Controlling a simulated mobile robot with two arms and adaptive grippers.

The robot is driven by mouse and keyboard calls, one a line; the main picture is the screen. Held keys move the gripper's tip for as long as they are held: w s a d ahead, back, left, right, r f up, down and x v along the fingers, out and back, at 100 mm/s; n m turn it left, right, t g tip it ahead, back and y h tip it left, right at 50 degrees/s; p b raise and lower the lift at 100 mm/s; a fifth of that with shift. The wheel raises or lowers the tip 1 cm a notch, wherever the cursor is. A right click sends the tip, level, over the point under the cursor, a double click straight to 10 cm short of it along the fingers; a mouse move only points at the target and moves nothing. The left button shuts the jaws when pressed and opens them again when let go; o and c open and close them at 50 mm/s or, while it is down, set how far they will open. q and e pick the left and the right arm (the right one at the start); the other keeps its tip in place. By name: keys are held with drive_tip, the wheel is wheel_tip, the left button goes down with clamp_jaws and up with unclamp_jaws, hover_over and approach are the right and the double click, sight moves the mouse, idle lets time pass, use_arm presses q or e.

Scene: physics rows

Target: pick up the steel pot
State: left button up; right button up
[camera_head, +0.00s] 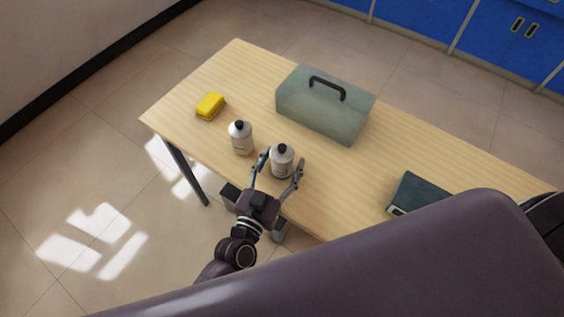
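No thing here is plainly a steel pot. A pale grey, labelled bottle with a black cap (282,161) stands upright near the table's front edge. My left gripper (282,162) is open, with one finger on each side of this bottle. Small gaps seem to show between fingers and bottle; contact cannot be told for sure. A similar bottle with a black cap (241,138) stands upright just to the left, apart from the gripper. My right gripper is not in view.
The wooden table (420,153) also holds a yellow block (210,106), a translucent grey-green box with a black handle (310,108) behind the bottles, and a dark flat object (418,190) at right, partly hidden by my body. The table between box and dark object is clear.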

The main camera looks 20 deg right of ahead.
use_arm(q)
drive_tip(key=shift+r, duration=0.1)
drive_tip(key=c, duration=1.3)
wheel_tip(320, 180, up, 20)
drive_tip(key=p, duration=0.5)
drive_tip(key=shift+c, duration=0.2)
drive_tip(key=s+a+n+t+y, duration=0.1)
drive_tip(key=s+a+n+y, duration=0.1)
drive_tip(key=a, duration=0.9)
drive_tip(key=s+a+r+n+t+y, duration=0.1)
drive_tip(key=s+a+n+y, duration=0.2)
drive_tip(key=a, duration=0.7)
drive_tip(key=s+a+n+t+y, duration=0.2)
drive_tip(key=a+y, duration=0.4)
drive_tip(key=a, duration=0.5)
drive_tip(key=shift+s+a+r+n, duration=0.35)
drive_tip(key=shift+s+n, duration=0.25)
drive_tip(key=shift+s, duration=0.15)
